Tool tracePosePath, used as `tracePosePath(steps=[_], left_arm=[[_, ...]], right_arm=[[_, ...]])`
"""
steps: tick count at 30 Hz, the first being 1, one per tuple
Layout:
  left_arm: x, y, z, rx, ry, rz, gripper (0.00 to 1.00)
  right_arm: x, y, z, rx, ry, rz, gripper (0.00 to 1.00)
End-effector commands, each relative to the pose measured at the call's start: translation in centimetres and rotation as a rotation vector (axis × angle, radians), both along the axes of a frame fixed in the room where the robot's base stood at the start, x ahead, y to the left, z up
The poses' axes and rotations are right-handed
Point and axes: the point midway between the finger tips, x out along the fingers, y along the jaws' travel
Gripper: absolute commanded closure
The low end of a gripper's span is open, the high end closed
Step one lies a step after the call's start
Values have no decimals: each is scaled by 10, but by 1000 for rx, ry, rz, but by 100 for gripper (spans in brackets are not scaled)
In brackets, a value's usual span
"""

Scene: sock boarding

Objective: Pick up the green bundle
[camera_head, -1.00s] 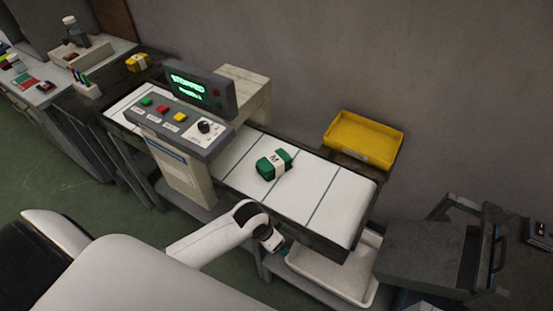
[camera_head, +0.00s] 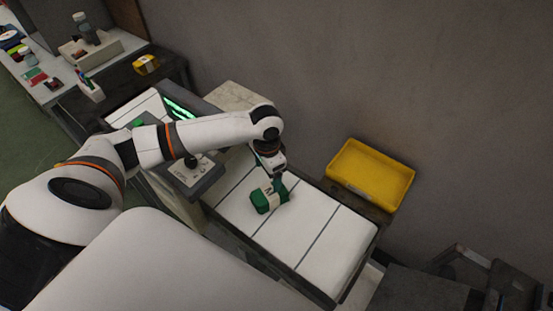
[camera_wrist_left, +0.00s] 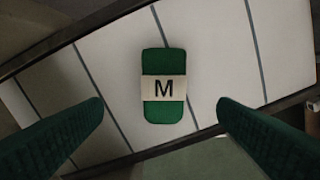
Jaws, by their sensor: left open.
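The green bundle (camera_head: 264,202) lies on the white conveyor belt (camera_head: 310,215). It has a pale band marked with a black M, seen clearly in the left wrist view (camera_wrist_left: 163,60). My left gripper (camera_head: 276,178) is over the bundle from the back in the head view and hides part of it. In the left wrist view its two green fingers (camera_wrist_left: 160,120) are wide apart, with the bundle ahead between them and touching neither. My right gripper is not in view.
A yellow tray (camera_head: 370,177) stands behind the belt at the right. The control panel (camera_head: 190,172) is left of the bundle, partly behind my left arm. A yellow bundle (camera_head: 146,64) lies on the dark surface at the far left. The belt right of the bundle is clear.

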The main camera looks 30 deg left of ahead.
Motion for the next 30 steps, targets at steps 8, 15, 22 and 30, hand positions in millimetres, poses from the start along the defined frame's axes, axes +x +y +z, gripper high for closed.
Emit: tracePosePath(steps=[8,15,22,30], left_arm=[[-1,-1,-47,0,4,0,18],[1,-2,-64,1,2,-1,18],[5,-5,-96,0,3,-1,18],[6,-4,-111,1,0,-2,18]], right_arm=[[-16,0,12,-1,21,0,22],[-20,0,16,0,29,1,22],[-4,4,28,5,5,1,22],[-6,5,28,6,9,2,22]])
